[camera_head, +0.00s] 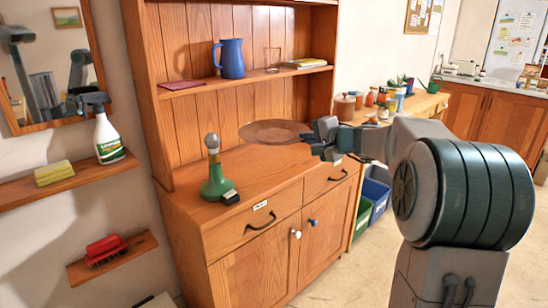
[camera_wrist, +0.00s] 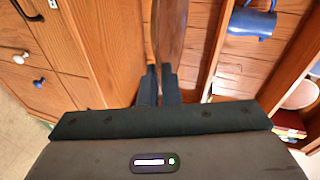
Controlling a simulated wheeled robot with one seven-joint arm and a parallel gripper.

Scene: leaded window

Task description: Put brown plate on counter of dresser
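The brown plate (camera_head: 272,132) is round and roughly level over the back right part of the wooden dresser's counter (camera_head: 245,168). I cannot tell whether its underside touches the counter. My gripper (camera_head: 318,136) reaches in from the right and is shut on the plate's right rim. In the wrist view the plate (camera_wrist: 170,35) shows nearly edge-on at the tips of the two dark fingers (camera_wrist: 158,85). The dresser counter (camera_wrist: 95,40) lies to the left of the plate there.
A green bottle-like object (camera_head: 217,182) with a grey top and a small black item (camera_head: 230,197) stand at the counter's left. The front middle of the counter is clear.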

